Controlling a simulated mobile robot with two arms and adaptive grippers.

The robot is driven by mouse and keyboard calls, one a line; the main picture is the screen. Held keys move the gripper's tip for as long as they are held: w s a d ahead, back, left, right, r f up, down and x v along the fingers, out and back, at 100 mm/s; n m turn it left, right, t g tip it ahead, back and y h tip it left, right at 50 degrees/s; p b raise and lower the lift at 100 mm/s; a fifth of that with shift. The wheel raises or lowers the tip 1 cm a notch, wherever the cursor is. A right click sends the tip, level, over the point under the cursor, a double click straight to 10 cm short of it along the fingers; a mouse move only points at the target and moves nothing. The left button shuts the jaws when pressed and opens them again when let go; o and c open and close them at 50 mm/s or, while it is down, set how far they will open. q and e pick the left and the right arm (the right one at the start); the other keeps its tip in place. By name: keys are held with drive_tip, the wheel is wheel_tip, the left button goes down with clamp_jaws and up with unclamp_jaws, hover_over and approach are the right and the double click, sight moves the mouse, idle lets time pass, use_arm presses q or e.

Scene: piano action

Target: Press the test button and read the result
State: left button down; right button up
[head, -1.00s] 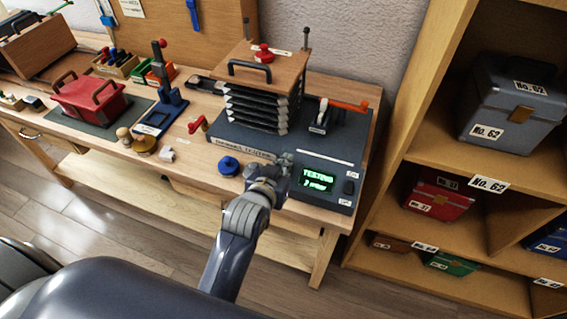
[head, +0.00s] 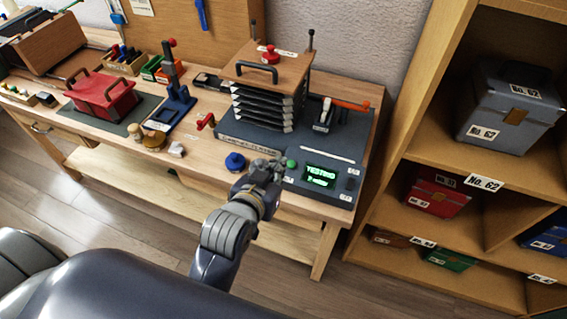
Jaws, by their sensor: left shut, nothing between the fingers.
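The tester (head: 330,147) is a dark box at the right end of the workbench. A green round button (head: 291,164) shows on its front panel, left of a small screen (head: 319,176). The screen is lit with green text; the top line looks like "TESTING" and the lower line is too small to read surely. A bellows-like stack (head: 263,107) with a wooden top and black handle stands on the tester. My left gripper (head: 279,165) is shut and empty, just left of the green button; I cannot tell whether it touches it. My right gripper is not in view.
A blue round knob (head: 235,162) sits left of my left gripper. A red box (head: 101,96), a blue stand (head: 177,104) and small wooden pieces lie further left. A shelf (head: 478,186) with labelled boxes stands at the right.

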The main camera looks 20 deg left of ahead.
use_arm(q)
drive_tip(key=v, duration=0.2)
drive_tip(key=shift+s+r, duration=0.15)
drive_tip(key=shift+s, duration=0.05)
idle(0.4)
drive_tip(key=d+f+m+g+h, duration=0.1)
drive_tip(key=d+f+g, duration=0.25)
drive_tip(key=f, duration=1.45)
drive_tip(key=s+f+g, duration=0.1)
drive_tip(key=s+f, duration=0.2)
drive_tip(key=f, duration=0.3)
drive_tip(key=s+f+m+g, duration=0.1)
drive_tip(key=s+f, duration=0.2)
drive_tip(key=f, duration=0.4)
drive_tip(key=s+f+g, duration=0.1)
drive_tip(key=s+f, duration=0.2)
drive_tip(key=f, duration=0.3)
drive_tip(key=s+a+f+g, duration=0.1)
drive_tip(key=s+a+f, duration=0.2)
drive_tip(key=s+f, duration=0.3)
drive_tip(key=s+a+f+g+y, duration=0.1)
drive_tip(key=s+a+f+g, duration=0.1)
drive_tip(key=s+a+f, duration=0.2)
drive_tip(key=s+a+f+g+b, duration=0.1)
drive_tip(key=s+a+f, duration=0.3)
drive_tip(key=s+f, duration=0.5)
drive_tip(key=s+g, duration=0.1)
drive_tip(key=s, duration=0.7)
drive_tip(key=shift+f, duration=0.2)
